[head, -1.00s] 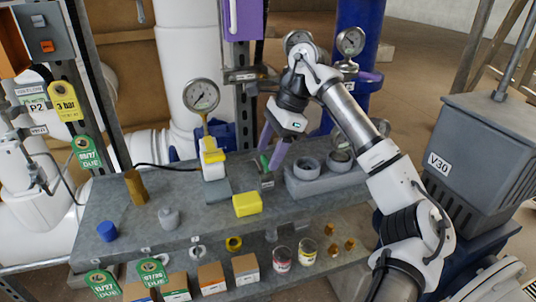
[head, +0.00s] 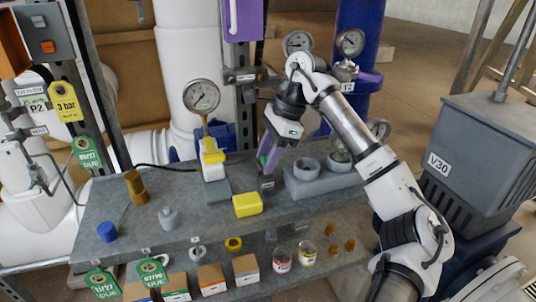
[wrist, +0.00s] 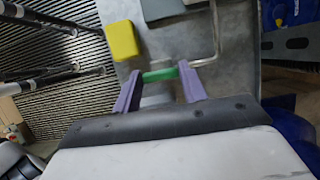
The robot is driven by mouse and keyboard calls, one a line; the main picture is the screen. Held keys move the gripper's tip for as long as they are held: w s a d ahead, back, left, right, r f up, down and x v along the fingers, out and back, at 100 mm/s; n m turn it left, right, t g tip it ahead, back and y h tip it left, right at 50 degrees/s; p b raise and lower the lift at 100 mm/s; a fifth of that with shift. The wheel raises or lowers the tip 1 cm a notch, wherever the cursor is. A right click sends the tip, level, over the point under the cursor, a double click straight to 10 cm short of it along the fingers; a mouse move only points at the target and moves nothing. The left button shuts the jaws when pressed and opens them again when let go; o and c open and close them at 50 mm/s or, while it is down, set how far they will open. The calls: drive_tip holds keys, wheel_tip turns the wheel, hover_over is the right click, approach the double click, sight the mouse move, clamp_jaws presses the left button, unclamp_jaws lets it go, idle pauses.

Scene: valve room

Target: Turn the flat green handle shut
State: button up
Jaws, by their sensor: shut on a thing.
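The flat green handle (head: 263,160) sits above a small grey fitting (head: 267,182) near the back middle of the grey bench. My gripper (head: 269,157) points down at it with its purple fingers. In the wrist view the green handle (wrist: 161,75) spans the space between the two purple fingertips (wrist: 160,90), one at each end of it. The gripper is shut on the handle. The handle's mount is partly hidden by the fingers in the head view.
A yellow block (head: 247,205) and a gauge on a yellow-and-white stand (head: 212,155) are left of the handle. A grey block with round cups (head: 318,182) stands close on the right. A purple box (head: 243,20) hangs above. The bench front is partly clear.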

drive_tip(key=shift+m, duration=0.3)
drive_tip(key=m+t+b, duration=0.1)
drive_tip(key=m+b, duration=0.1)
drive_tip(key=shift+s+f+m, duration=0.1)
drive_tip(key=shift+f+m, duration=0.05)
drive_tip(key=shift+m, duration=0.25)
drive_tip(key=m+t+b, duration=0.2)
drive_tip(key=m+b, duration=0.1)
drive_tip(key=m, duration=0.2)
drive_tip(key=shift+s, duration=0.15)
drive_tip(key=m+t+b, duration=0.1)
drive_tip(key=m, duration=0.1)
drive_tip(key=m+h+b, duration=0.1)
drive_tip(key=m+b, duration=0.1)
drive_tip(key=m, duration=0.1)
drive_tip(key=shift+s+t+h, duration=0.1)
drive_tip(key=shift+t+h, duration=0.2)
drive_tip(key=shift+t, duration=0.1)
drive_tip(key=shift+a+m+t+h+b, duration=0.15)
drive_tip(key=shift+m+h+b, duration=0.35)
drive_tip(key=shift+m, duration=0.6)
drive_tip(key=shift+m+t+h+b, duration=0.25)
drive_tip(key=shift+m+b, duration=0.4)
drive_tip(key=shift+m, duration=0.45)
drive_tip(key=o, duration=1)
drive_tip(key=shift+r, duration=0.2)
